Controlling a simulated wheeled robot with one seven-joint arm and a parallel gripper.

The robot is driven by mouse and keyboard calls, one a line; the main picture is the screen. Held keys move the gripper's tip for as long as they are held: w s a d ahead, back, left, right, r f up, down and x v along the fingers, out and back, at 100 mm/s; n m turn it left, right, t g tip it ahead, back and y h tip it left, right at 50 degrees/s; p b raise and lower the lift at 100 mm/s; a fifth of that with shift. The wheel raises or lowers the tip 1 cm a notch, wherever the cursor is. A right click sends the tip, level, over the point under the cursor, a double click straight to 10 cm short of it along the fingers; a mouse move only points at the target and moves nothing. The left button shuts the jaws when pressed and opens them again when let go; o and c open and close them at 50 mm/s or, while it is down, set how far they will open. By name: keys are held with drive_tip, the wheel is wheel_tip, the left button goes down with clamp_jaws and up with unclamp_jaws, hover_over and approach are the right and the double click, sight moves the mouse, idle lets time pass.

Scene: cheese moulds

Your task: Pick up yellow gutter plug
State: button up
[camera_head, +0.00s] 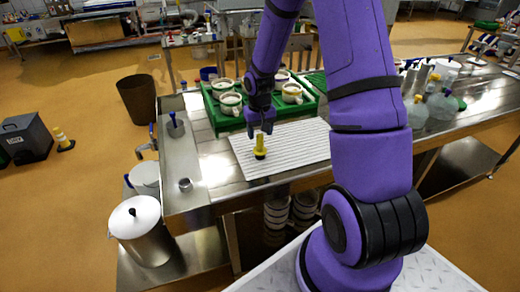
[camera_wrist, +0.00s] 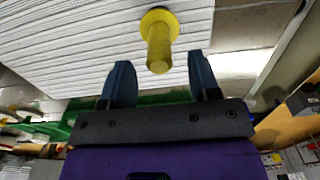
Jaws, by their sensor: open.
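The yellow gutter plug (camera_head: 260,147) stands upright on the white ribbed draining board (camera_head: 302,160) on the steel table. It has a wider flange at its lower end and a cylindrical stem. My gripper (camera_head: 261,131) is right above the plug, its fingers pointing down. In the wrist view, the open gripper (camera_wrist: 160,75) has its two dark blue fingers apart, and the plug (camera_wrist: 160,45) shows ahead of and between the fingertips, with nothing gripped. The ribbed board (camera_wrist: 70,45) fills the background behind it.
A green tray (camera_head: 222,119) holding several white moulds stands behind the board. A small metal cup (camera_head: 185,184) is at the table's left. Clear bottles (camera_head: 440,107) stand at the right. A lidded steel pot (camera_head: 137,222) stands at front left. The board around the plug is clear.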

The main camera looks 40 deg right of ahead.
sight(260, 142)
drive_tip(key=shift+f, duration=2.35)
clamp_jaws()
